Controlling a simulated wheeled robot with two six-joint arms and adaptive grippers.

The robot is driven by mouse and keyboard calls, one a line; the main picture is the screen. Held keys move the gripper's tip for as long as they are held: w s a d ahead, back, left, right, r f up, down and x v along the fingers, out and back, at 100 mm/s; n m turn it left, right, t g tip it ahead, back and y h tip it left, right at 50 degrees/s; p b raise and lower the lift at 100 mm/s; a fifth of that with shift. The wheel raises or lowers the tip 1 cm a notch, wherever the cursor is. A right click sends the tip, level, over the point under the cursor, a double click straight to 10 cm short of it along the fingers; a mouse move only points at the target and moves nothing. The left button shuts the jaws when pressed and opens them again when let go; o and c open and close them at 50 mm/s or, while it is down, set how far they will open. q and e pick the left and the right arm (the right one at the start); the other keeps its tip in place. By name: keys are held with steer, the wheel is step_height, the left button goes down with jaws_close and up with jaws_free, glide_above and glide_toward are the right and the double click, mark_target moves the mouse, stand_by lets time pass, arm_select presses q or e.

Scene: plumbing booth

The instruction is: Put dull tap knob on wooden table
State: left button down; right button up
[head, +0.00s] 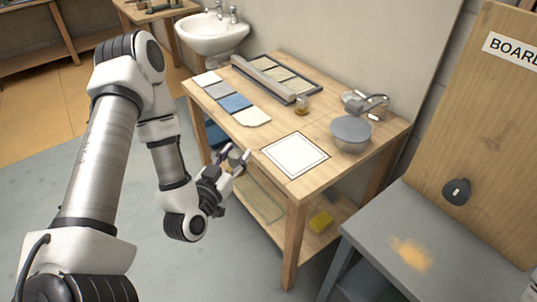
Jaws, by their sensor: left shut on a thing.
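The wooden table (287,117) stands in the middle of the head view, with bare wood between the things on it. My left gripper (235,158) is beside the table's front left edge, with its fingers shut on a small dull grey-brown thing (235,158). The thing appears to be the dull tap knob, but it is small and partly hidden by the fingers. It appears apart from the tabletop.
A yellow sponge (320,222) lies on the lower shelf. A grey bench (440,225) stands right.

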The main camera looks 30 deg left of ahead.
arm_select(q)
steer(key=shift+a+f, duration=0.15)
steer(key=shift+a, duration=0.35)
steer(key=shift+d, duration=0.25)
steer(key=shift+w+r+p, duration=0.15)
steer(key=shift+r+p, duration=0.15)
steer(key=shift+p, duration=0.15)
steer(key=w+a+p, duration=0.1)
steer(key=w+p, duration=0.1)
steer(key=w, duration=0.3)
steer(key=w+a+f+p, duration=0.1)
steer(key=w+p, duration=0.2)
steer(key=w, duration=0.2)
steer(key=w+a+f+p, duration=0.1)
steer(key=w+p, duration=0.2)
steer(key=w, duration=0.2)
steer(key=shift+w+a, duration=0.15)
steer(key=shift+a, duration=0.25)
step_height(320, 180, down, 3)
steer(key=shift+r+p, duration=0.2)
steer(key=shift+p, duration=0.2)
steer(key=shift+w+f, duration=0.1)
steer(key=shift+f, duration=0.3)
steer(key=c, duration=0.6)
jaws_free()
steer(key=shift+c, duration=0.2)
